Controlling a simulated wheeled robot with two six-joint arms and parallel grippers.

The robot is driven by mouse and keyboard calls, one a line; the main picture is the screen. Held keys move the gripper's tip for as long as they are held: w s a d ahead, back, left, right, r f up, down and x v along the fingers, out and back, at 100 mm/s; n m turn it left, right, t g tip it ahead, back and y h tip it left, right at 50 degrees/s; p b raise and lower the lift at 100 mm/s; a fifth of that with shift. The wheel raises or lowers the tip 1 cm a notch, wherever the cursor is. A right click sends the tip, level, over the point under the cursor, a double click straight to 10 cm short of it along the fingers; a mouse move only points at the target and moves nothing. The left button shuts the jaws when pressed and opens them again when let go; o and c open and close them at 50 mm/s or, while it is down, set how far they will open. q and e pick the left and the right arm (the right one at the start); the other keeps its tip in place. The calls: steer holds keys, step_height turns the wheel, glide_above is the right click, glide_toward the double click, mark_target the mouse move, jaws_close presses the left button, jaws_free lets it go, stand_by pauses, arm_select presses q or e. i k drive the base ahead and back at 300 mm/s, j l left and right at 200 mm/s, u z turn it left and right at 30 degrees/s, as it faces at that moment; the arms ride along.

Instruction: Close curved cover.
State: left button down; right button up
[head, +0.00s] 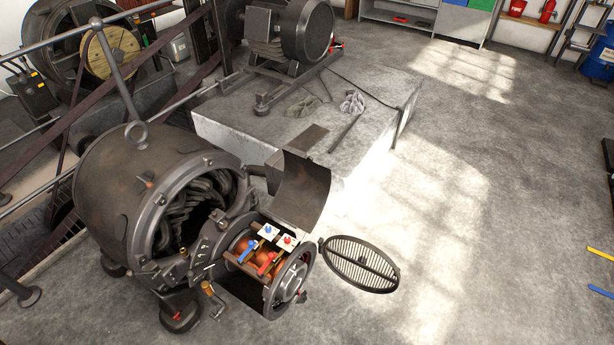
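The curved cover (303,188) is a dark metal sheet standing raised and open at the commutator end of the dynamo (140,185). The opening in front of it shows copper-coloured parts (262,255), a blue-handled piece (247,250), a red-handled piece (267,263), and two white plates with a blue and a red knob. The cover's lower edge is close behind these parts; its hinge is not clear. Neither of my grippers shows in the head view.
A round slotted grille (361,264) stands out right of the open end. A concrete plinth (240,125) with a motor (290,30), rags and a rod lies behind the cover. Railings and belts are at left. The floor (480,230) at right is mostly clear.

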mark_target(301, 201)
steer(key=k+j+u, duration=0.1)
steer(key=k+u, duration=0.2)
steer(key=k, duration=0.2)
steer(key=k+j+u, duration=0.3)
steer(key=k, duration=0.25)
steer(key=i+l+u, duration=0.1)
steer(key=l+u, duration=0.15)
steer(key=u, duration=0.15)
steer(key=l+u, duration=0.25)
steer(key=u, duration=0.15)
steer(key=l+u, duration=0.25)
steer(key=u, duration=0.2)
steer(key=l+u, duration=0.4)
steer(key=k+l, duration=0.15)
steer(key=l, duration=0.45)
steer(key=k+l, duration=0.1)
steer(key=l, duration=0.55)
steer(key=k+l, duration=0.15)
steer(key=l, duration=0.45)
steer(key=k+l, duration=0.15)
steer(key=l, duration=0.5)
steer(key=k+l, duration=0.15)
steer(key=l, duration=0.45)
steer(key=k+l, duration=0.1)
steer(key=l, duration=0.55)
steer(key=k+l, duration=0.15)
steer(key=l, duration=0.45)
steer(key=k+l, duration=0.15)
steer(key=l, duration=0.5)
